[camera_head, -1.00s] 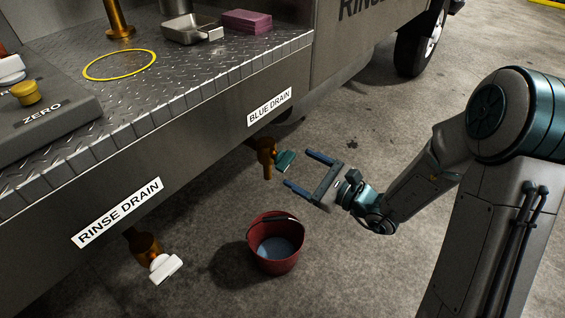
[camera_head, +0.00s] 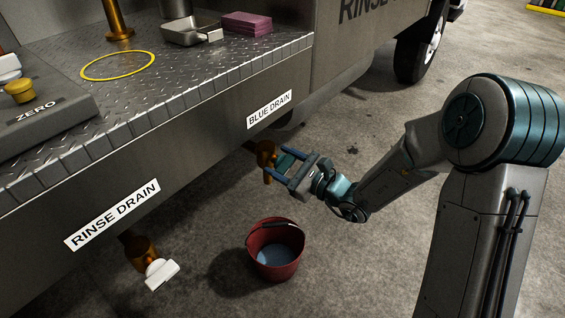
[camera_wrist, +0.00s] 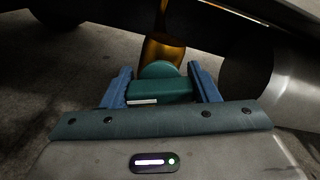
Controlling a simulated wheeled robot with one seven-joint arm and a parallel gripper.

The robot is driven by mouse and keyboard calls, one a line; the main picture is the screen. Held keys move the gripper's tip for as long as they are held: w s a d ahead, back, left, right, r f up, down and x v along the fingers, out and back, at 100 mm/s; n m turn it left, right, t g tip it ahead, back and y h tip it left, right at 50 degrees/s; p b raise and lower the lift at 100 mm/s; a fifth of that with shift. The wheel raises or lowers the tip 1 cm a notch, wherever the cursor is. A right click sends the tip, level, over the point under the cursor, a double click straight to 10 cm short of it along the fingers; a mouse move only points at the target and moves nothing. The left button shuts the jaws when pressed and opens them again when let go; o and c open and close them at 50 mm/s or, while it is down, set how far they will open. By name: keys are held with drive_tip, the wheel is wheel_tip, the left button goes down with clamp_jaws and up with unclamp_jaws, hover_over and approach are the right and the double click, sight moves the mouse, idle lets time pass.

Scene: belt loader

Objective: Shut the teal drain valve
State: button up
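The teal valve handle (camera_wrist: 155,90) sits on a brass drain fitting (camera_wrist: 163,50) under the "BLUE DRAIN" label (camera_head: 270,109). In the head view the brass fitting (camera_head: 265,153) shows below the bench edge, and the teal handle (camera_head: 285,160) is partly hidden by my gripper. My gripper (camera_wrist: 160,83) is open, with one blue finger on each side of the teal handle. Small gaps seem to show between fingers and handle; contact is hard to tell. In the head view my gripper (camera_head: 277,166) reaches in from the right.
A red bucket (camera_head: 249,250) with bluish liquid stands on the floor below. A second brass drain with a white handle (camera_head: 161,274) hangs under the "RINSE DRAIN" label (camera_head: 112,215). The metal bench side (camera_head: 190,148) lies close above my gripper.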

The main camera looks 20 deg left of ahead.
drive_tip(key=shift+r+m+p, duration=0.25)
drive_tip(key=shift+m+p, duration=0.85)
drive_tip(key=shift+p, duration=0.4)
drive_tip(key=shift+f+m+p, duration=0.1)
drive_tip(key=shift+m+p, duration=0.65)
drive_tip(key=shift+m, duration=0.05)
drive_tip(key=shift+f+m, duration=0.2)
drive_tip(key=shift+m, duration=0.1)
drive_tip(key=o, duration=1)
drive_tip(key=p+v, duration=0.3)
drive_tip(key=v, duration=1)
drive_tip(key=shift+d, duration=0.4)
drive_tip(key=shift+s, duration=0.1)
